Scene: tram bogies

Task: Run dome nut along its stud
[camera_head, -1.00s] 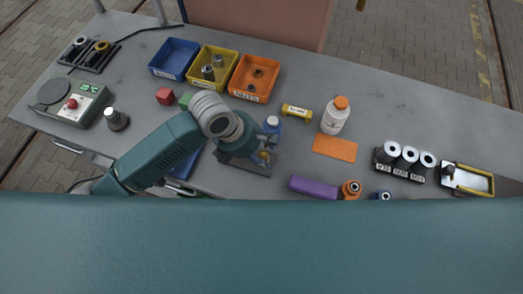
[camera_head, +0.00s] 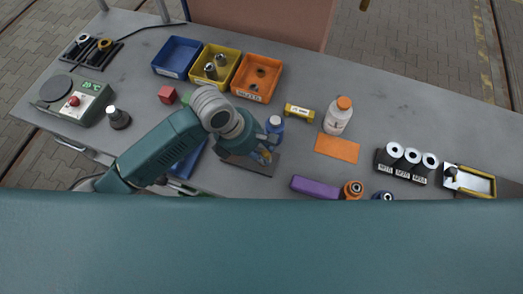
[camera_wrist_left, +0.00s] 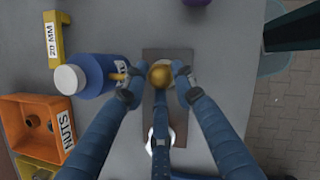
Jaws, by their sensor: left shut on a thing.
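The stud under the nut is hidden by the nut and fingers. In the head view my left gripper (camera_head: 262,152) is low over the same plate (camera_head: 256,167), and its wrist hides most of the nut. My right gripper does not show.
A blue bottle (camera_head: 275,124) with a pale cap stands close beside the gripper. A yellow block (camera_head: 299,111), an orange pad (camera_head: 337,148) and a white bottle (camera_head: 338,115) lie to the right. Blue (camera_head: 178,57), yellow (camera_head: 214,65) and orange (camera_head: 257,77) bins stand behind.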

